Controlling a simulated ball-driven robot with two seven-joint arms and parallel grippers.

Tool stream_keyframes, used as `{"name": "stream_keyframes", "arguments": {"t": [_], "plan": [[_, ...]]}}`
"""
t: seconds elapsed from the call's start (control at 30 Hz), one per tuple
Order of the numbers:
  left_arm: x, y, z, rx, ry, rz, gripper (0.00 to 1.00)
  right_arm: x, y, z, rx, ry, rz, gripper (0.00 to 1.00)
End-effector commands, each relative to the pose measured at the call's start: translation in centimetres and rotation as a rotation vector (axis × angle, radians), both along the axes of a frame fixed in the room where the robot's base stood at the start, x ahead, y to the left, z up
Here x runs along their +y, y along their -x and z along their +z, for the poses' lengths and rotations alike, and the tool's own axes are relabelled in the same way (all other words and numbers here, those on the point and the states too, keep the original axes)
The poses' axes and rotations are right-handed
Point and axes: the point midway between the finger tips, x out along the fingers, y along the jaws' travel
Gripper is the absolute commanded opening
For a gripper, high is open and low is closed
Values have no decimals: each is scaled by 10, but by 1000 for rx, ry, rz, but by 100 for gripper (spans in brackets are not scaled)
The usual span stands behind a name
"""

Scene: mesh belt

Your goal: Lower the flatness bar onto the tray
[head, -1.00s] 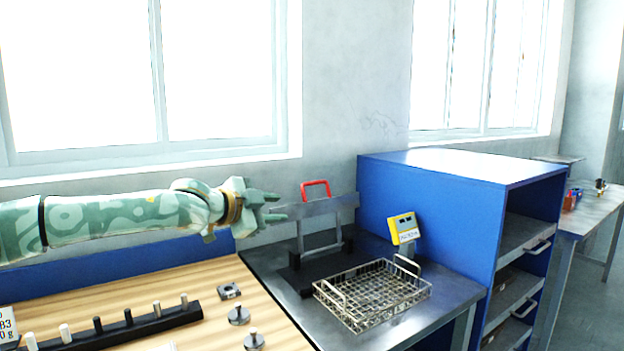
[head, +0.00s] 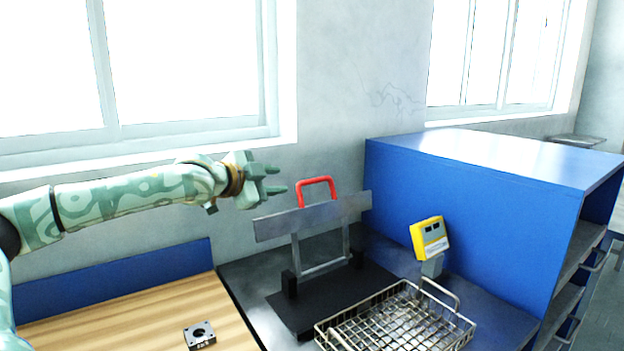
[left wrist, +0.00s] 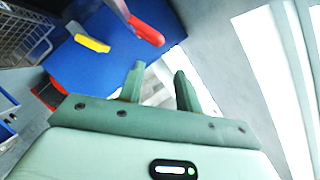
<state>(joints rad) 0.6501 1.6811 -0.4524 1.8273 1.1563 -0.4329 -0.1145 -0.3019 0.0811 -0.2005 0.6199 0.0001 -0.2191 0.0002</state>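The flatness bar (head: 336,207) is a flat grey metal strip with a red handle (head: 317,181) on top. It rests across an upright metal frame on a black base (head: 325,301). The wire mesh tray (head: 398,318) stands on the metal bench in front of the frame, its near part cut off by the picture edge. My left gripper (head: 274,181) is left of the red handle, apart from it, open and empty. The left wrist view shows its two fingers (left wrist: 158,92) spread, with the red handle (left wrist: 147,31) beyond them. My right gripper is not in view.
A yellow display unit (head: 430,239) stands on a post behind the tray. A blue cabinet (head: 470,190) rises close on the right. A small metal block with a hole (head: 200,335) lies on the wooden bench. The air above the tray is clear.

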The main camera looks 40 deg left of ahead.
Motion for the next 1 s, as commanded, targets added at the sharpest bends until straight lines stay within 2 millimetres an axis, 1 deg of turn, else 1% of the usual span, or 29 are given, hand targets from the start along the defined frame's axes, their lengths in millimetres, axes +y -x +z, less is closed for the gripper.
{"name": "stream_keyframes", "arguments": {"t": [0.03,0.13,0.23,0.5,0.6,0.7,0.8,1.0], "plan": [[-1,-7,-1,-1,11,-3,34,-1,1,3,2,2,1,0],[1,-21,-5,-6,11,2,34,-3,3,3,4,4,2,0],[-1,-38,-10,-3,11,-3,34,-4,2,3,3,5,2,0],[1,-99,-30,1,8,1,34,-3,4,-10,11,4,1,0],[1,-116,-34,3,6,-1,34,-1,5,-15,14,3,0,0],[2,-128,-37,2,4,1,34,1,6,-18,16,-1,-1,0],[2,-135,-38,3,3,1,34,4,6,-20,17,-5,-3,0],[2,-137,-37,4,0,0,34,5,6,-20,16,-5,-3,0]]}}
